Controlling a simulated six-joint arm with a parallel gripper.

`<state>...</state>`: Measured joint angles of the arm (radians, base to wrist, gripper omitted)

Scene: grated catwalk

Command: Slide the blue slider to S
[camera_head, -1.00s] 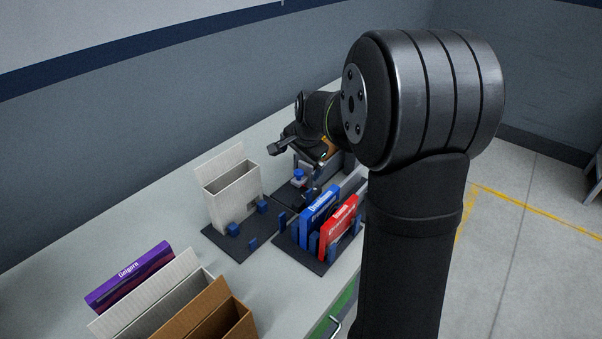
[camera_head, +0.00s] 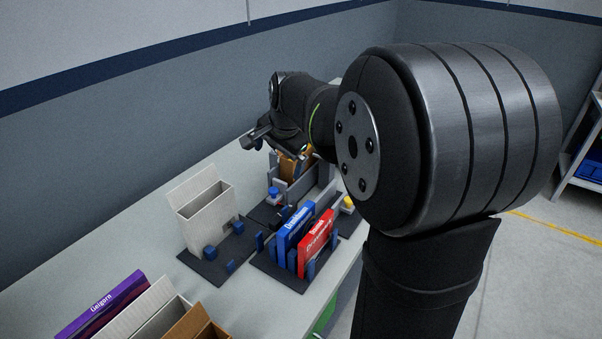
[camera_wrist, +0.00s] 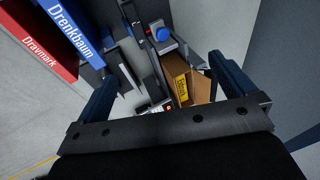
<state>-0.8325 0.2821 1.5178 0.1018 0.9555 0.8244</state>
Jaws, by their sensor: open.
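A blue knob (camera_head: 272,192), which looks like the blue slider, sits on a small grey block on a dark base plate. It also shows near the top middle of the wrist view (camera_wrist: 161,34), beside a dark rail. I cannot read any S mark. My gripper (camera_head: 280,148) is above and beyond the knob, over a brown carton (camera_head: 292,165). In the wrist view my gripper (camera_wrist: 162,70) has its two blue fingers wide apart with nothing held. The knob lies ahead of the fingertips, apart from them.
A blue box (camera_head: 294,232) and a red box (camera_head: 317,243) stand upright in a dark holder in front. An open white carton (camera_head: 202,214) is at left, with a purple box (camera_head: 101,308) nearer. A yellow knob (camera_head: 348,202) is at right. Bare worktop lies at the far left.

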